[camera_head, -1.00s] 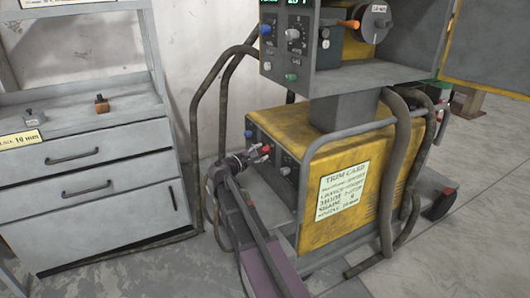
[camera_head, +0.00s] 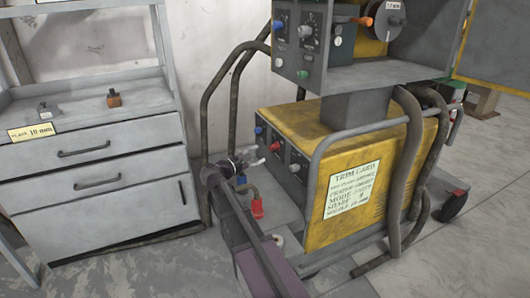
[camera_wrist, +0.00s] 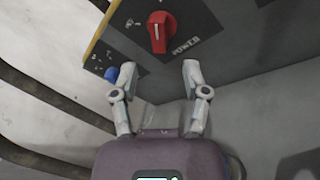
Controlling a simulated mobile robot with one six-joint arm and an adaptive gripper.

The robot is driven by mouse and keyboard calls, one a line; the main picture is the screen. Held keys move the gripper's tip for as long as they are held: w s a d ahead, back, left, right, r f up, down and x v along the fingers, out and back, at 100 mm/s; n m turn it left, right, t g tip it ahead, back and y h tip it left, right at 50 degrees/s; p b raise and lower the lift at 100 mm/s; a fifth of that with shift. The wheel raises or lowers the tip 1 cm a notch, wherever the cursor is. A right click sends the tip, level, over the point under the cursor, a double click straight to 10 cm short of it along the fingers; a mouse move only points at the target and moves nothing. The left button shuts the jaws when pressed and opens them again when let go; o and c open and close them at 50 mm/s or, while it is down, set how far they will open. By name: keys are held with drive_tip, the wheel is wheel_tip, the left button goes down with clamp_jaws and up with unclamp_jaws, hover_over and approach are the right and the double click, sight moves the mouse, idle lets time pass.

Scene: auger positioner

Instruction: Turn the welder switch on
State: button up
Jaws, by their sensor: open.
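The welder's red power switch (camera_wrist: 160,32) is a rotary knob on the dark front panel, with "POWER" printed beside it, in the wrist view. Its grip bar runs roughly up and down in that picture. In the head view the red knob (camera_head: 275,146) is small on the lower yellow cabinet (camera_head: 300,125). My gripper (camera_wrist: 160,73) is open and empty, its two fingertips below the knob in the wrist view and apart from it. In the head view my gripper (camera_head: 256,157) is just left of the panel, close to the knob.
A blue knob or plug (camera_wrist: 111,73) is near the left finger. A red connector (camera_head: 257,208) is low on the cabinet front. Curved metal rails (camera_head: 236,90) stand left of the welder. A grey drawer cabinet (camera_head: 95,150) stands further left.

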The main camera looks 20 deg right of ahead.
drive_tip(key=shift+v, duration=2.7)
